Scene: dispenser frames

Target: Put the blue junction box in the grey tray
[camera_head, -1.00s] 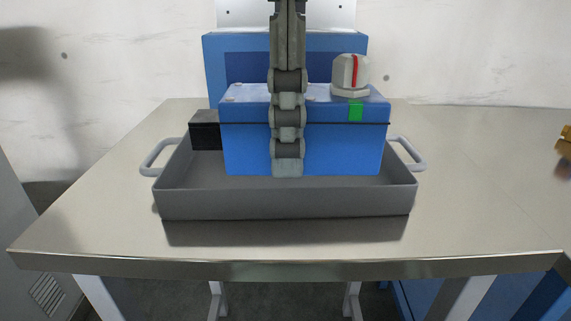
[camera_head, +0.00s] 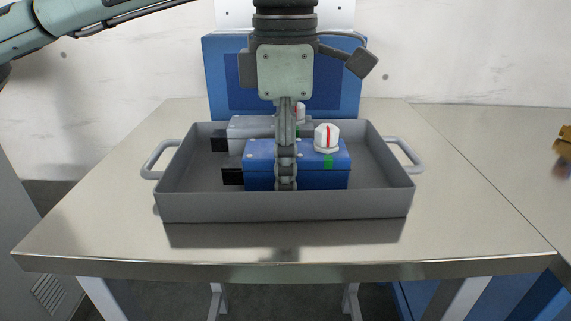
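The blue junction box (camera_head: 325,175) has a white knob (camera_head: 326,137) with a red stripe, a green patch and a black block on its left side. It is inside the grey tray (camera_head: 285,208), near the front wall, upright. The rim meets its lower edge, so I cannot tell whether it touches the tray floor. My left gripper (camera_head: 286,170) comes down from above with one finger along the box's front face. The other finger is hidden behind; the grip looks shut on the box. My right gripper is not in view.
A grey box (camera_head: 245,125) with a similar knob and black block stands behind the blue box in the tray. The tray has side handles. A blue-and-white panel (camera_head: 220,80) stands at the table's back. The metal table (camera_head: 455,200) is clear at both sides.

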